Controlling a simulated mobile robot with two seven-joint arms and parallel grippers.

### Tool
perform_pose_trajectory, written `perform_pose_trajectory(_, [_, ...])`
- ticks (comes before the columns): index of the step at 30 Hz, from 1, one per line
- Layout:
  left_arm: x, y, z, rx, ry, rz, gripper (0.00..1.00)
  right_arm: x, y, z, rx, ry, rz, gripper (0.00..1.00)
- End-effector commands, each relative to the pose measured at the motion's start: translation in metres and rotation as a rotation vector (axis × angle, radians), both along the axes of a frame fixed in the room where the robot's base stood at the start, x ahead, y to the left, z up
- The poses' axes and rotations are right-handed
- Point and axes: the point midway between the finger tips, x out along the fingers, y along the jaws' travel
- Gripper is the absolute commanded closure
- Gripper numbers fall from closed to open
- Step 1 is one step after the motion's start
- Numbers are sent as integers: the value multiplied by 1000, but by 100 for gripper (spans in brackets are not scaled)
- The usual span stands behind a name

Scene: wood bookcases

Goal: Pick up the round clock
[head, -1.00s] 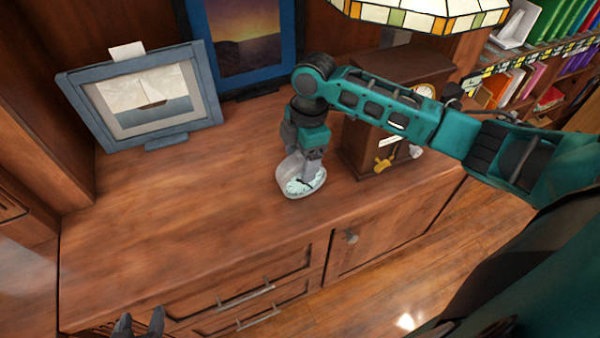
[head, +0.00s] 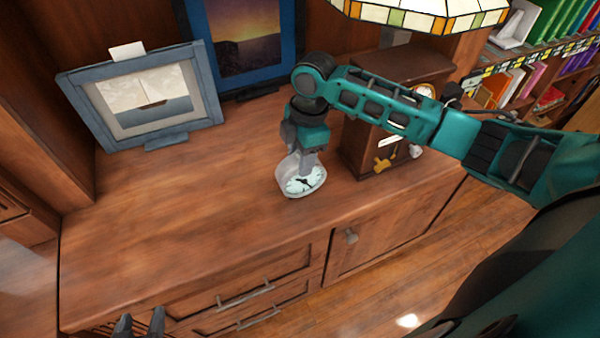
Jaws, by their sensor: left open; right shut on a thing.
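The round clock (head: 304,182) has a pale face with dark hands and a grey-white rim. It is at the wooden cabinet top, near the front edge, with its face tilted up. My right gripper (head: 306,163) reaches down from above and is shut on the clock's upper rim, hiding part of it. I cannot tell whether the clock's underside touches the wood. My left gripper (head: 138,326) is at the bottom edge of the view, open and empty, in front of the cabinet; only its fingertips show.
A blue-framed sailboat picture (head: 150,97) stands at the left and a sunset picture (head: 243,45) behind. A dark wooden mantel clock (head: 362,155) stands just right of my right gripper. A stained-glass lampshade (head: 430,14) hangs above. The cabinet top (head: 180,200) is clear at left.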

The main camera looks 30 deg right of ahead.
Motion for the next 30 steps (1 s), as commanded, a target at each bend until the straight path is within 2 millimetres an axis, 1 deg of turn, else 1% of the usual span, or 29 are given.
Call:
perform_pose_trajectory(1, [0,0,0,0,0,0,46,-2,0,-3,-1,6,2,100])
perform_pose_trajectory(14, [0,0,0,0,0,0,46,-2,1,-3,-1,8,2,100])
perform_pose_trajectory(19, [0,0,0,0,-1,0,46,-2,1,4,0,6,2,100])
perform_pose_trajectory(23, [1,0,-1,0,-1,0,46,-1,1,19,0,2,1,100])
perform_pose_trajectory(26, [1,0,0,0,-2,0,46,0,1,38,1,-1,2,100])
perform_pose_trajectory(29, [2,0,0,0,-4,-1,46,0,0,61,0,-3,3,100])
perform_pose_trajectory(30, [2,0,0,0,-4,-1,46,1,0,71,0,-4,2,100])
